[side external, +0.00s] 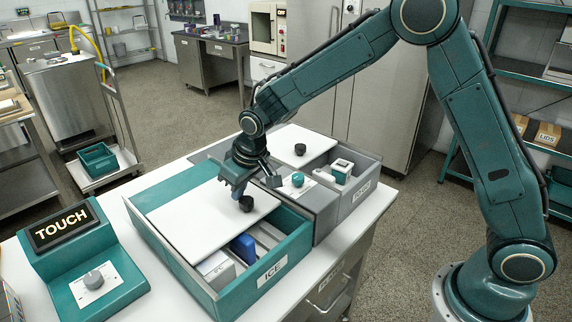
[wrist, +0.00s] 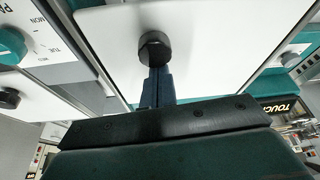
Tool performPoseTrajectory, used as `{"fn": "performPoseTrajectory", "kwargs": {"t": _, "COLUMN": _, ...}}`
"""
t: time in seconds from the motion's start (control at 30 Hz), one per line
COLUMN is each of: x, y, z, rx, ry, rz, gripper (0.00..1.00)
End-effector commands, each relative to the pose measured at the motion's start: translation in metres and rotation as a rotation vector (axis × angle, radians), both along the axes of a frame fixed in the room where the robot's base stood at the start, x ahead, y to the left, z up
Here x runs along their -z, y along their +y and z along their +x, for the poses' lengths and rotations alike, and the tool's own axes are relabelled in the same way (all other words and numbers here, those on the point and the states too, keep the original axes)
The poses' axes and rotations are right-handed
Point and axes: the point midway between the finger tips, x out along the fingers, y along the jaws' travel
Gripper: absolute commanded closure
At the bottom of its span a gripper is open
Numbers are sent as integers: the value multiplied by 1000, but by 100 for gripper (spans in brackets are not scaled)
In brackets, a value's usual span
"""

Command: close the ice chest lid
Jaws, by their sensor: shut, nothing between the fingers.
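The ice chest is a teal box with an ICE label (side external: 272,272) on its front wall. Its white lid (side external: 190,218) lies flat and covers the middle; the front part is open, showing a blue item (side external: 243,247) and grey dividers inside. A black knob (side external: 246,203) stands on the lid. My gripper (side external: 238,190) is shut and empty, pointing down at the lid just beside the knob. In the wrist view the shut fingers (wrist: 158,85) end right at the edge of the knob (wrist: 155,48); I cannot tell whether they touch it.
A grey box (side external: 330,215) with its own white lid and black knob (side external: 300,148) adjoins the chest on the right. A teal dial (side external: 298,180) sits on a panel there. A teal TOUCH console (side external: 80,255) stands at the left on the white table.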

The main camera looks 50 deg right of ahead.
Motion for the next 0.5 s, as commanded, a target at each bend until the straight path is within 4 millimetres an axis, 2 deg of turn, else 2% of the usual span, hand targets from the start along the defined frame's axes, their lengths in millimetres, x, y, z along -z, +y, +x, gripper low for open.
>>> {"fn": "performPoseTrajectory", "kwargs": {"t": 0.03, "x": 0, "y": 0, "z": -11, "rx": -2, "ry": 3, "rz": -1, "gripper": 100}}
{"fn": "performPoseTrajectory", "kwargs": {"t": 0.2, "x": 0, "y": 0, "z": -41, "rx": -1, "ry": 3, "rz": -2, "gripper": 100}}
{"fn": "performPoseTrajectory", "kwargs": {"t": 0.5, "x": 0, "y": 0, "z": -81, "rx": -1, "ry": 2, "rz": -2, "gripper": 100}}
